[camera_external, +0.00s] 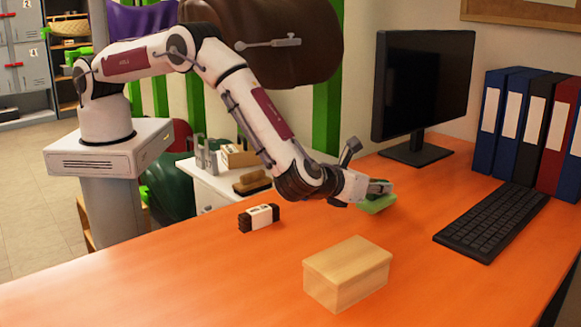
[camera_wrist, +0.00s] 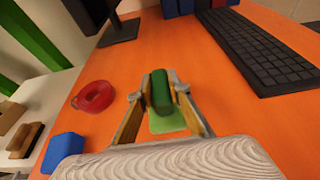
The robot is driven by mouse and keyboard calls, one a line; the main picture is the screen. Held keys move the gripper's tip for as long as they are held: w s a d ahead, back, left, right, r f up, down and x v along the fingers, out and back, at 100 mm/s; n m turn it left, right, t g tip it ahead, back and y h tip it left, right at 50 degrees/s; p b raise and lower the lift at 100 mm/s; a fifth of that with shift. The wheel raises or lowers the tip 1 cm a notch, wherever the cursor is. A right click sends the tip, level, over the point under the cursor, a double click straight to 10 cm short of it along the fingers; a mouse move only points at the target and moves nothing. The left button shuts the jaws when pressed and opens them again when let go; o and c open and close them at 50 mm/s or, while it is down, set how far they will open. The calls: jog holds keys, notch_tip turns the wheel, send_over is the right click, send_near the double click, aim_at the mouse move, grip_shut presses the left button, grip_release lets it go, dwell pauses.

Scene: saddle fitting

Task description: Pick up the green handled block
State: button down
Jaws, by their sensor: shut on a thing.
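The green handled block (camera_external: 377,206) is on or just above the orange table, at the far end of my arm in the external view. In the wrist view its dark green handle (camera_wrist: 161,92) stands between my two fingers, with the lighter green base (camera_wrist: 167,121) below it. My gripper (camera_wrist: 160,100) is shut on the handle. In the external view my gripper (camera_external: 378,187) is directly over the block and hides part of it. I cannot tell whether the base touches the table.
A wooden box (camera_external: 346,273) stands on the front of the orange table (camera_external: 200,280). A dark striped block (camera_external: 259,217) lies left of it. A monitor (camera_external: 423,90), keyboard (camera_external: 490,222) and binders (camera_external: 530,125) are behind and right.

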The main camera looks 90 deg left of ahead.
jog(key=shift+r, duration=3.85)
